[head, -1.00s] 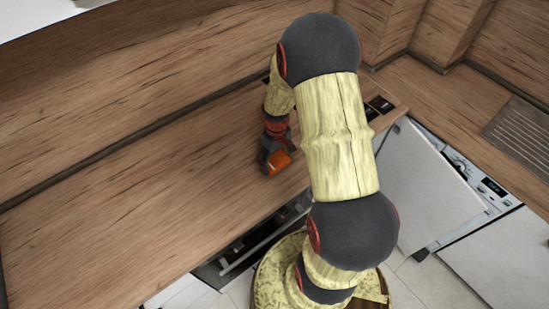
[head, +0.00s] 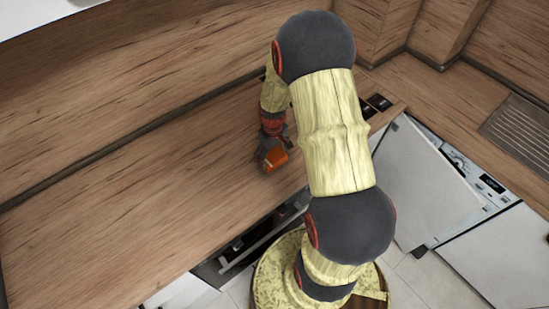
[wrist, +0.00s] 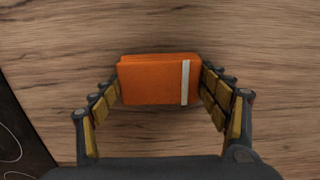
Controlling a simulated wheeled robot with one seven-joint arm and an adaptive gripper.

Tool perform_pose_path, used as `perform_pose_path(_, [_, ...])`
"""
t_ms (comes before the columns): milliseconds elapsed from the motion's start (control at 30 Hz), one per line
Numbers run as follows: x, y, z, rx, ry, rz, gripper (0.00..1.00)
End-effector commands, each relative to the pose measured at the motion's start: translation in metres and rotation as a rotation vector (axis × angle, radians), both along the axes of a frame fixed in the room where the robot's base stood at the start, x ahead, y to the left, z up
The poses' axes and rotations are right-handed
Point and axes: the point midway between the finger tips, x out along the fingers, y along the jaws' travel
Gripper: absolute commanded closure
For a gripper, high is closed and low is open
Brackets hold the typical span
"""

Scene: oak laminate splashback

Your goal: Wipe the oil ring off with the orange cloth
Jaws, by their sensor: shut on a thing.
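The orange cloth (wrist: 152,80) is a folded block with a pale stripe near its right end. In the wrist view my gripper (wrist: 160,82) is shut on it, with a finger against each end. In the head view the cloth (head: 275,157) shows under my gripper (head: 272,152), low over the wooden worktop (head: 130,200); I cannot tell whether it touches the wood. No oil ring can be made out in either view; my arm and the cloth hide part of the worktop.
A dark hob (wrist: 15,140) lies at the left edge of the wrist view. A wooden splashback (head: 120,80) runs behind the worktop. An open white appliance door (head: 425,180) stands at the right. The worktop left of my gripper is clear.

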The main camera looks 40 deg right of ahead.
Motion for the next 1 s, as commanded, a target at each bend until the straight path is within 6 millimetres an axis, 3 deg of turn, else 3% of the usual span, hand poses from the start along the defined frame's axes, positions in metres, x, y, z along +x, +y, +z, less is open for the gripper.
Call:
perform_pose_path(800, [0.033, -0.001, -0.001, 0.000, 0.000, 0.001, 0.45])
perform_pose_path(1000, [0.034, -0.001, 0.000, 0.000, 0.000, 0.000, 0.45])
